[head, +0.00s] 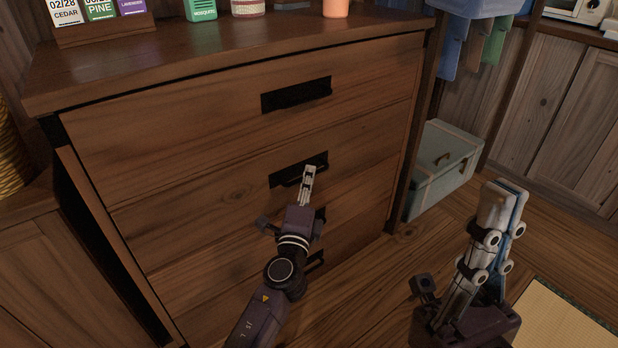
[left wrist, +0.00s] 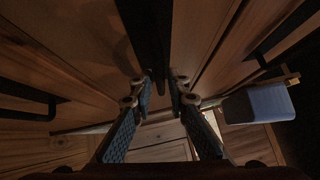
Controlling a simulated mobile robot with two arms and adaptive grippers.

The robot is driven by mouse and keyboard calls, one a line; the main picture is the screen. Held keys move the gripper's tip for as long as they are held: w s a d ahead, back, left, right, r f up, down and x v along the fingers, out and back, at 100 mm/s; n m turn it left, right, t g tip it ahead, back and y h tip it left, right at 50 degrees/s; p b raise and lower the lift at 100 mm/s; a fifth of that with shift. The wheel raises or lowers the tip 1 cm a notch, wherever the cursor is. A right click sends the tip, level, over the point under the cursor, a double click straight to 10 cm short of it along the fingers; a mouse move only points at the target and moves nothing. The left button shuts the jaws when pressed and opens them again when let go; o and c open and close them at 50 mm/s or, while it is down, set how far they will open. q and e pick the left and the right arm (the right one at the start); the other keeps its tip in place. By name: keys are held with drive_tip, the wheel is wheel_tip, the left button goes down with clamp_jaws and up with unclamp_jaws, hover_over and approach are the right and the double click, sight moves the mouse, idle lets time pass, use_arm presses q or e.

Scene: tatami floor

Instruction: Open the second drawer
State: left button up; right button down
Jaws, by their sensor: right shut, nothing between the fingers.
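The wooden chest (head: 240,57) has several stacked drawers with black recessed handles. The second drawer (head: 200,197) looks flush with the drawers around it. My left gripper (head: 308,174) is at its black handle (head: 283,178), covering the handle's right part. In the left wrist view, my left gripper's fingers (left wrist: 160,84) are apart, with a dark handle (left wrist: 150,35) ahead between their tips. I cannot tell whether they touch it. My right gripper (head: 506,188) is shut and empty, pointing up over the floor, well right of the chest.
The top drawer's handle (head: 296,95) is above, and lower handles are partly behind my left arm. Small bottles and scent cards (head: 98,8) stand on top. A pale blue-green trunk (head: 440,168) stands right of the chest. Wooden floor (head: 385,285) is clear in front.

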use_arm(q)
drive_tip(key=shift+w+d+r, duration=0.1)
drive_tip(key=shift+w, duration=0.6)
clamp_jaws()
